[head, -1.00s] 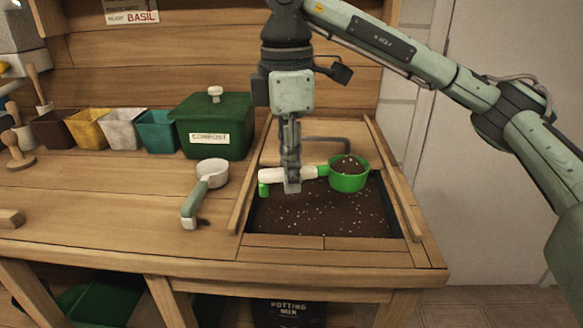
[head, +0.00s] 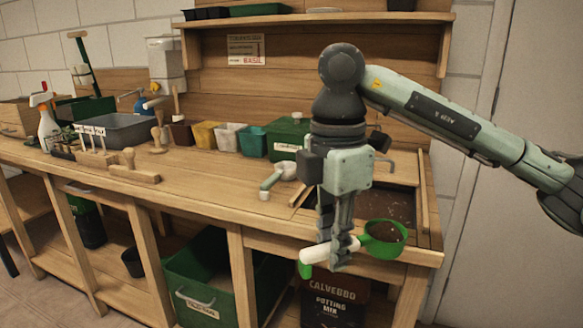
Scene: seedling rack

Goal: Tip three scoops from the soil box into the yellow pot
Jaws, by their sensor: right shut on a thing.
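My right gripper (head: 338,262) is shut on the white handle of a green scoop (head: 384,247). The scoop's cup is upright and holds dark soil. It is held over the front edge of the bench, in front of the soil box. The soil box (head: 425,200) is set into the bench at right, with dark soil in it, partly hidden by my arm. The yellow pot (head: 204,135) stands in a row of pots at the back of the bench, left of my gripper. My left gripper is not in view.
The green compost bin (head: 284,138) stands right of the pots. Wooden tools and a spray bottle (head: 47,128) are farther left. The bench front is clear.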

